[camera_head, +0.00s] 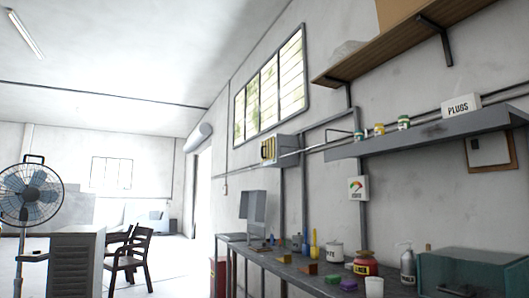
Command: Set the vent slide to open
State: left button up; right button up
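A grey wall box (286,149) with a yellow-and-dark slatted end is mounted below the window on the right wall. It looks like a vent, but no slide or its setting can be made out at this size. A thin pale rod runs from near the box to the right along the wall. Neither of my grippers shows in the head view.
A workbench along the right wall carries small blocks, bottles, a red jar (365,264) and a teal box (465,272). A grey shelf (430,132) and a wooden shelf (385,48) hang above, with a dial plate (357,188) below. A fan (32,193) and a chair (132,257) stand left.

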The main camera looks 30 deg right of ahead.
aim_at(270, 138)
jog(key=i+z, duration=0.15)
jog(key=i, duration=1.5)
jog(key=i+u, duration=0.15)
jog(key=i, duration=1.85)
